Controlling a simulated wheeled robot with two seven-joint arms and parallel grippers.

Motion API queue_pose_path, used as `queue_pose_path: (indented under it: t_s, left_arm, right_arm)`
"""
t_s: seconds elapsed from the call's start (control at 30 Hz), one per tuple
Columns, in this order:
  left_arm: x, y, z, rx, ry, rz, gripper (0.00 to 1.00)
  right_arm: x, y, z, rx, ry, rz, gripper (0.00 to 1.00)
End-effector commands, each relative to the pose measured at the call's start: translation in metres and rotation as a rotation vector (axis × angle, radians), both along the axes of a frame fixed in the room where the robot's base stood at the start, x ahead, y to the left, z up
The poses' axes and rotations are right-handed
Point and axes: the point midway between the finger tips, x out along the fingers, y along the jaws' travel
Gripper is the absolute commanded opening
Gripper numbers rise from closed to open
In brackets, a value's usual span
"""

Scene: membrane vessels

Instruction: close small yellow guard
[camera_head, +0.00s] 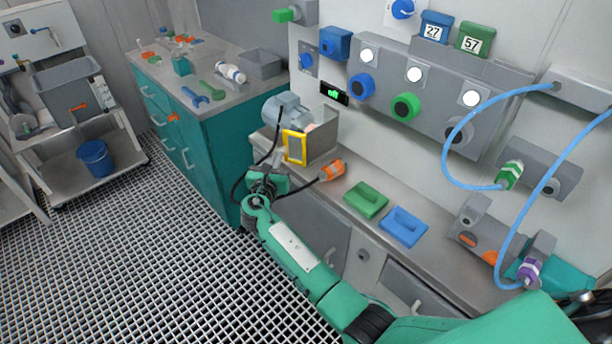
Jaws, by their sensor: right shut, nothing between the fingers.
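The small yellow guard (294,133) is a yellow rectangular frame with a grey panel. It stands upright at the front of a grey box-like housing (318,148) at the left end of the wall counter. My right gripper (277,160) is at the end of the green arm that reaches in from the lower right. It is shut and empty, just left of and slightly below the guard. I cannot tell whether its fingertips touch the guard. My left gripper is not in view.
A grey motor-like unit (285,110) sits behind the guard, with black cables nearby. An orange connector (333,169), a green tray (366,200) and a blue tray (403,227) lie along the counter. A teal cabinet (215,150) stands left.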

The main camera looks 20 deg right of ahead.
Motion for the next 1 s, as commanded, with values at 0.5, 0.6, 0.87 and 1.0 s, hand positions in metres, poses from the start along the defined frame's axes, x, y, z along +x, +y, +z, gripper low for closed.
queue_pose_path:
  t_s: [0.5,0.6,0.87,1.0]
  left_arm:
    - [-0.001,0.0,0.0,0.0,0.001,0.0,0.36]
    - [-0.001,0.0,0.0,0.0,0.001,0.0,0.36]
    - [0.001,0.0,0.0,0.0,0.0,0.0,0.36]
    - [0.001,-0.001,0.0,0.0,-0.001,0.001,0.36]
  right_arm:
    - [0.035,-0.003,0.001,0.0,0.0,0.002,0.0]
    - [0.038,-0.004,0.0,-0.001,0.001,0.002,0.0]
    - [0.042,-0.005,0.0,-0.001,0.001,0.003,0.0]
    - [0.042,-0.005,0.0,0.0,0.0,0.003,0.0]
